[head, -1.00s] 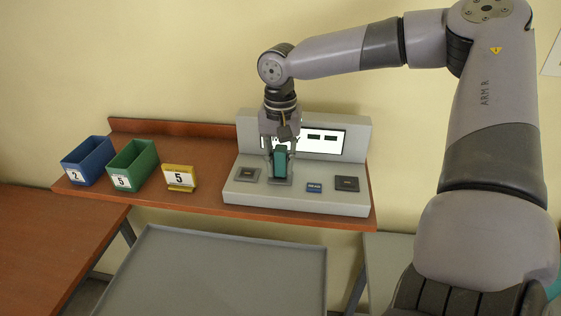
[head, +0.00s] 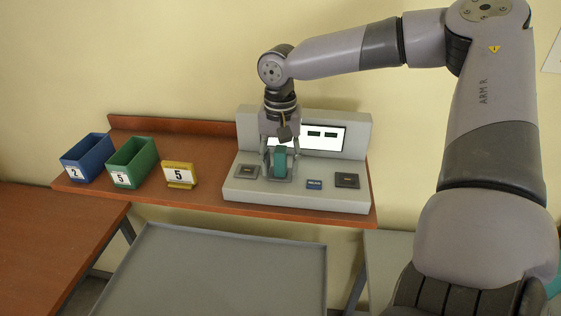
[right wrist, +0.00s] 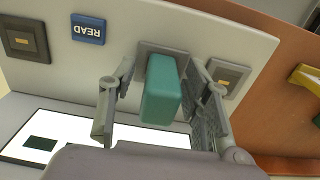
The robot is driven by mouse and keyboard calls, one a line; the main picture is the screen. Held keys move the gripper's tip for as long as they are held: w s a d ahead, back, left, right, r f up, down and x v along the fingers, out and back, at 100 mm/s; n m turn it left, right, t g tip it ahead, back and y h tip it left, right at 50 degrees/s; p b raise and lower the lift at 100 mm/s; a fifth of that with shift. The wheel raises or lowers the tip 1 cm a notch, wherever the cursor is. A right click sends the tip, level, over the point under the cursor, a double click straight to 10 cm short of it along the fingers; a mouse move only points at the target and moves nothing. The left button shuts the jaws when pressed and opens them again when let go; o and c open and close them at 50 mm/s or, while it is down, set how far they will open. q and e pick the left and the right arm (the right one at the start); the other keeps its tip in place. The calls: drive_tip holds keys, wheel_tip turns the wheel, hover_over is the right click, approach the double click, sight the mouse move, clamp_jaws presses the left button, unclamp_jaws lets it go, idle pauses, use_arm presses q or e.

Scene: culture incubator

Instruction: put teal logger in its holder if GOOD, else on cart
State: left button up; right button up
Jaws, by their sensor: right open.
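The teal logger (head: 280,162) stands upright on the middle pad of the grey reader station (head: 330,201). It also shows in the right wrist view (right wrist: 161,92), its base on a grey square pad (right wrist: 150,49). My right gripper (head: 279,166) is open, with a finger on either side of the logger; the wrist view shows gaps between fingers and logger. The blue READ button (head: 314,184) is to the right of the logger. The station's white screen (head: 325,138) is partly hidden by my gripper; dark marks show on it, but no readable result. My left gripper is not in view.
Dark pads (head: 347,180) flank the logger. An empty grey cart top (head: 220,270) is below in front.

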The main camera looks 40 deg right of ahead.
drive_tip(key=shift+r, duration=0.15)
wheel_tip(320, 180, up, 12)
drive_tip(key=shift+f, duration=0.15)
idle(0.4)
idle(0.5)
